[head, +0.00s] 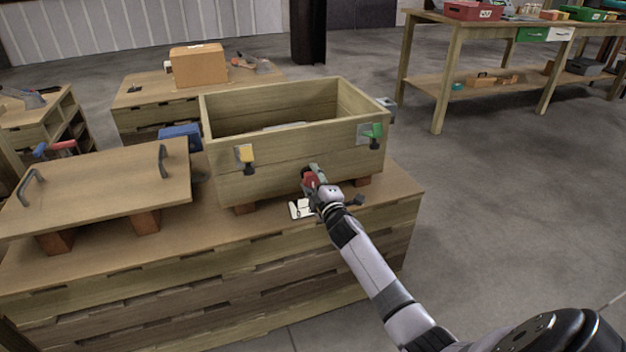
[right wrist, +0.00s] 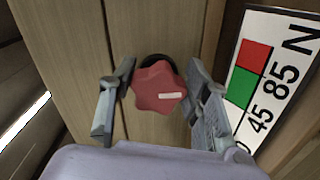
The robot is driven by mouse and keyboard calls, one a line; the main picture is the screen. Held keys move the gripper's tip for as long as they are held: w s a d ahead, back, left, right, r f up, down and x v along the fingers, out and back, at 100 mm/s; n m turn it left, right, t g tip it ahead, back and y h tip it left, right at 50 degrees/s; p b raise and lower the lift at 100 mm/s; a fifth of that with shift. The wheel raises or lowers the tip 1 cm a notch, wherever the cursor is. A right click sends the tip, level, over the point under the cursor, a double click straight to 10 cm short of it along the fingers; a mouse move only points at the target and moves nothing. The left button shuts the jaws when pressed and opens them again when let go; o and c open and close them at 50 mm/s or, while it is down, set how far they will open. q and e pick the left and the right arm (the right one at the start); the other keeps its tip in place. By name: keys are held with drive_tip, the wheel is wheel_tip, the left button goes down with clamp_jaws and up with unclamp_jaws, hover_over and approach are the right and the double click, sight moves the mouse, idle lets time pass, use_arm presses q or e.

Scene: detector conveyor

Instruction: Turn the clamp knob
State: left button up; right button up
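The clamp knob (right wrist: 158,88) is a red, star-shaped knob with a white mark, on the wooden front of the open crate (head: 290,150). It also shows as a small red patch in the head view (head: 310,180). My right gripper (right wrist: 160,85) reaches the crate's lower front, and in the head view (head: 317,183) it partly covers the knob. Its two fingers stand apart, one on each side of the knob, with narrow gaps; I cannot tell whether either touches it. My left gripper is not in view.
A white card (head: 301,209) with red and green squares and numbers lies beside the knob. The crate front has a yellow latch (head: 246,155) and a green latch (head: 374,133). A lid with handles (head: 100,185) rests on blocks at left. Open floor (head: 520,190) is on the right.

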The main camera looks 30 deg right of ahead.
drive_tip(key=o, duration=0.3)
drive_tip(key=v, duration=1.2)
idle(0.9)
